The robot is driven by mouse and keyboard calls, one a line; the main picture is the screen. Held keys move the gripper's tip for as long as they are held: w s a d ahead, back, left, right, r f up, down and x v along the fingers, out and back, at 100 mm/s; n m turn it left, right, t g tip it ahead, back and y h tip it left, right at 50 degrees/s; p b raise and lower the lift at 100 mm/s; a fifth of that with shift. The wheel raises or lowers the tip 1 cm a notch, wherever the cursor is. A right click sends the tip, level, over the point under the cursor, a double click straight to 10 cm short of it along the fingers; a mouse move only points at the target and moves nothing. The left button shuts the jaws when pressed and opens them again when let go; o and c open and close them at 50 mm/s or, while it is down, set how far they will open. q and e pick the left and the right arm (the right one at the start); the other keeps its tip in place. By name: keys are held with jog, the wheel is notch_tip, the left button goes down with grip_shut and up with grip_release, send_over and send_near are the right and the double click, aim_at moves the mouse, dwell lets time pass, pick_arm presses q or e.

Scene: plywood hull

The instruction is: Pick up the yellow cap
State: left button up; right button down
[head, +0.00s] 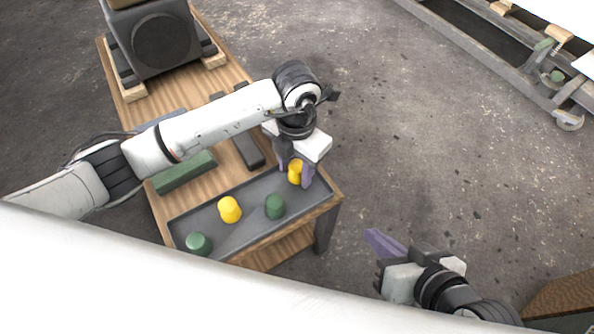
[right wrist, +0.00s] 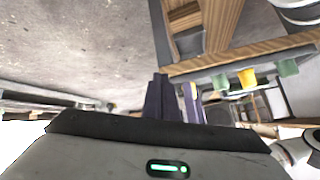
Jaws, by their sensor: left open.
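Two yellow caps are on the grey tray (head: 245,233). One yellow cap (head: 295,172) is at the tray's right end, between the fingers of my left gripper (head: 295,173). The gripper is open around it, and a finger partly hides it; contact is not clear. The other yellow cap (head: 229,209) stands near the tray's middle. A yellow cap also shows in the right wrist view (right wrist: 247,77). My right gripper (head: 372,238) is off to the right of the table, away from the caps; its fingers also show in the right wrist view (right wrist: 177,98), their gap unclear.
Two green caps, one near the middle (head: 275,206) and one at the front left (head: 199,243), share the tray. A green block (head: 184,172) and a dark bar (head: 248,150) lie behind it on the wooden table (head: 128,112). A grey machine (head: 165,45) stands at the far end.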

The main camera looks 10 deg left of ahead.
pick_arm(q)
jog(key=shift+r, duration=0.1)
jog(key=c, duration=0.8)
jog(key=shift+r, duration=0.1)
